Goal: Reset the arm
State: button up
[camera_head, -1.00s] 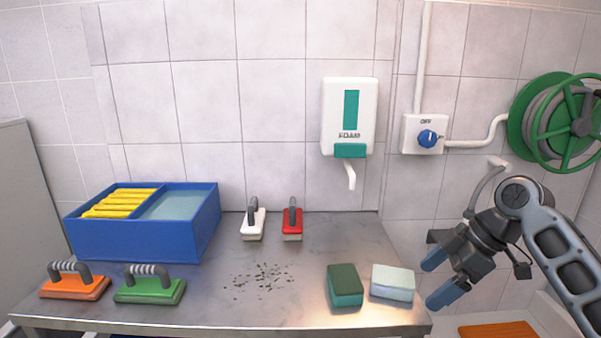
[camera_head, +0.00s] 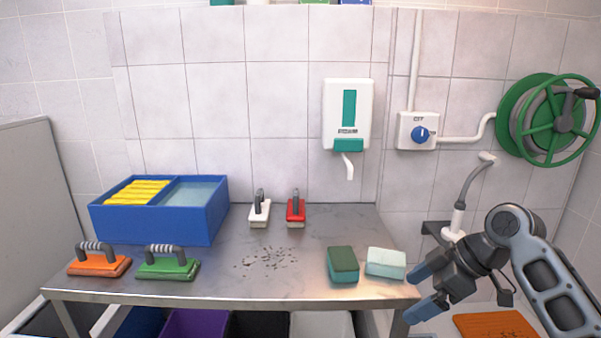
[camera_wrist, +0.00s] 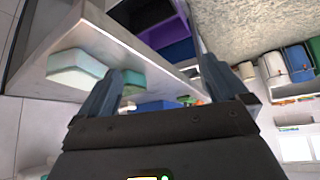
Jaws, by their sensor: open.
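My gripper (camera_head: 417,290) is open and empty. It hangs in the air at the right end of the steel table (camera_head: 220,290), its blue fingertips pointing left. In the wrist view the two fingers of my gripper (camera_wrist: 175,85) stand apart with nothing between them. The arm is folded at the right side of the head view. A pale green sponge (camera_head: 386,263) lies on the table just left of the fingers, apart from them. A dark green and teal sponge (camera_head: 343,264) lies beside it.
On the table are a blue box (camera_head: 160,226) with yellow and light-blue contents, an orange brush (camera_head: 99,265), a green brush (camera_head: 168,268), a white brush (camera_head: 260,213), a red brush (camera_head: 296,213) and dark specks. A hose reel (camera_head: 548,120) and dispenser (camera_head: 347,112) hang on the wall.

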jog(key=s+a+f+m+t, duration=0.75)
jog(key=s+a+f, duration=0.35)
jog(key=a, duration=0.3)
jog(key=s+d+m+t+h, duration=0.1)
jog(key=s+d+m+h, duration=0.25)
jog(key=s, duration=0.85)
jog(key=s+d+m+t+h, duration=0.2)
jog(key=s+d+m, duration=0.15)
jog(key=s, duration=0.95)
jog(key=s+d+r+t+h, duration=0.1)
jog(key=s+d+r, duration=0.5)
jog(key=s+r, duration=0.5)
jog(key=shift+s+r+n, duration=0.3)
jog(key=shift+s+n, duration=0.15)
jog(key=shift+s, duration=0.2)
